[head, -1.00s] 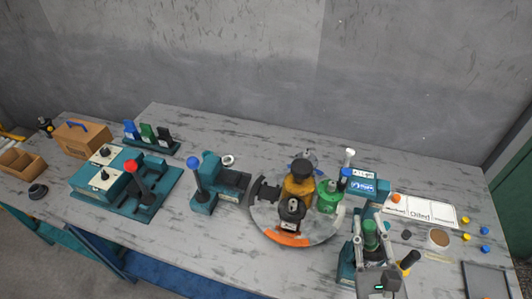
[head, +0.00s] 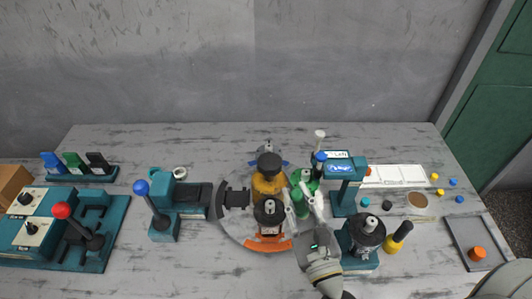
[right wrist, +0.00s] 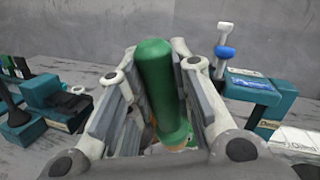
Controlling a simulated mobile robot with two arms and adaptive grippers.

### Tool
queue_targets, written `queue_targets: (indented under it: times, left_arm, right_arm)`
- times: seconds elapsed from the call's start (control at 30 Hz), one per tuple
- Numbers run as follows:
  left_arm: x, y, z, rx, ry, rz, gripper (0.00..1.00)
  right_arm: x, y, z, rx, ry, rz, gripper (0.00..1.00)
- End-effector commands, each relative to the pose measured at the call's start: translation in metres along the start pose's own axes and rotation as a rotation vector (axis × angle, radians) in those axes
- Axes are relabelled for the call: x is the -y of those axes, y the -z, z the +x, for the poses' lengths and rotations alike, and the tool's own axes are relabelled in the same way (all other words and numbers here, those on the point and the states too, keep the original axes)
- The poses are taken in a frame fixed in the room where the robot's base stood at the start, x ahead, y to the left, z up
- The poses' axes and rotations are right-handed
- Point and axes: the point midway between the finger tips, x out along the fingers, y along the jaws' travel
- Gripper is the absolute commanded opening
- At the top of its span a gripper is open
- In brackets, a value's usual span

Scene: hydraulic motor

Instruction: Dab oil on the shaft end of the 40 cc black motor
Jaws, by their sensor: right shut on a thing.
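One black motor (head: 269,213) stands on the round turntable, at its front. Another black motor (head: 367,226) with a pale shaft end facing up sits in a teal stand (head: 358,260) to the right. I cannot read which is the 40 cc one. My right gripper (head: 303,198) is over the right side of the turntable, beside the green motor (head: 307,181). My left gripper is out of view.
A yellow bottle with a black cap (head: 398,236) leans right of the stand. A yellow motor (head: 267,184) is on the turntable (head: 227,225). A teal display post (head: 345,185) stands close right of the gripper. A dark tray (head: 465,236) lies far right.

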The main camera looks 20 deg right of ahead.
Motion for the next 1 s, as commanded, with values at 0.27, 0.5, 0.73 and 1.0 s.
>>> queue_targets:
  times: [0.27, 0.5, 0.73, 1.0]
  left_arm:
    - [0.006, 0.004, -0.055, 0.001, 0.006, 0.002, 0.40]
    - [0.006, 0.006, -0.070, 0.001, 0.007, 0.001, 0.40]
    - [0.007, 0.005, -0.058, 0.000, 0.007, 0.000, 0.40]
    - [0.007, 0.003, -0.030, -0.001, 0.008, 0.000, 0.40]
  right_arm:
    - [-0.020, -0.057, 0.041, -0.001, 0.020, 0.116, 0.00]
    - [-0.032, -0.076, 0.056, 0.002, 0.017, 0.161, 0.00]
    - [-0.036, -0.065, 0.056, 0.003, 0.016, 0.163, 0.00]
    - [-0.043, -0.038, 0.053, 0.003, 0.016, 0.162, 0.00]
